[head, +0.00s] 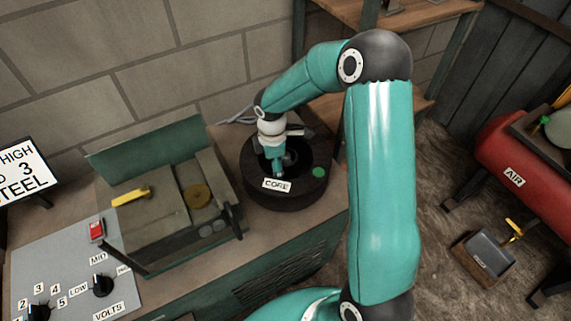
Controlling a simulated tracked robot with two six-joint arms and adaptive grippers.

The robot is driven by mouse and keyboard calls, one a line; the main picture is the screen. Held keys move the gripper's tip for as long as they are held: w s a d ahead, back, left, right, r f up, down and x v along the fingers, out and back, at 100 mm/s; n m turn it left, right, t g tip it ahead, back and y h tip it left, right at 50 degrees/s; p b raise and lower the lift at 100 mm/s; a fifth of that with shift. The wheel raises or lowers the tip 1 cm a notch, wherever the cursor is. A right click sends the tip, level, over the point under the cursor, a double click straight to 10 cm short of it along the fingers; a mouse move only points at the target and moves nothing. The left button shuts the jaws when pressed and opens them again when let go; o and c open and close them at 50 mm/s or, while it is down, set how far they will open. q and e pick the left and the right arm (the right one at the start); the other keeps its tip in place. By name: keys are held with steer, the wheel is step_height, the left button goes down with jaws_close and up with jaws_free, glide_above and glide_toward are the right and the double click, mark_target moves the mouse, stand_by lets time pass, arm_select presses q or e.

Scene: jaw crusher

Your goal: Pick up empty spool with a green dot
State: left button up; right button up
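The empty spool (284,198) is a dark round reel with a hollow middle. It lies on the bench in the head view, with a green dot (319,172) on its right rim and a white label reading "CORE" (276,184) at its front. My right arm reaches over from the right. Its gripper (280,165) points down into the spool's hollow middle. The fingertips are small and partly hidden there, so I cannot tell whether they are open or touch the spool. My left gripper is not in view.
A green open-lidded machine (150,132) with a yellow handle (130,196) stands left of the spool. A control panel (70,270) with knobs is at lower left. A wooden shelf (375,118) stands behind right. A red air tank (510,160) is far right.

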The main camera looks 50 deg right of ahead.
steer(key=shift+f, duration=0.1)
steer(key=shift+c, duration=0.2)
jaws_close()
stand_by(0.4)
step_height(320, 180, up, 20)
stand_by(0.6)
jaws_free()
stand_by(0.4)
